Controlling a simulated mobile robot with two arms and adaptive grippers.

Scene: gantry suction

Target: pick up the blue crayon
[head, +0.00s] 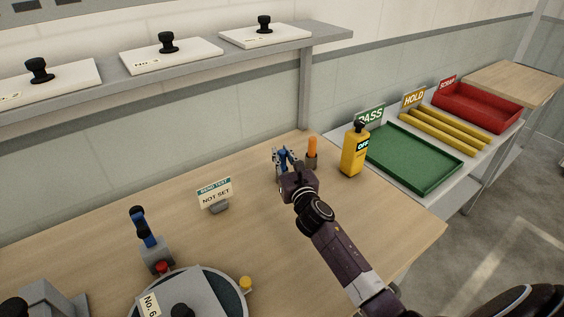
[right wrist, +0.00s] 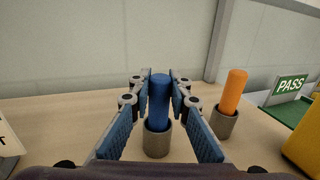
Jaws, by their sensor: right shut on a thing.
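The blue crayon (right wrist: 159,92) stands upright in a small grey cup-like holder (right wrist: 157,138) in the right wrist view. My right gripper (right wrist: 161,95) has its blue-padded fingers on either side of the crayon's upper part and is shut on it. The crayon's lower end is inside the holder. In the head view my right gripper (head: 285,160) is at the back of the wooden bench and largely hides the crayon. My left gripper is not in view.
An orange crayon (right wrist: 234,92) stands in a similar holder (right wrist: 223,123) just to the right. A yellow bottle (head: 354,152) is further right, before the green PASS tray (head: 412,158). A "NOT SET" sign (head: 215,194) stands left. A shelf (head: 190,62) runs above the bench.

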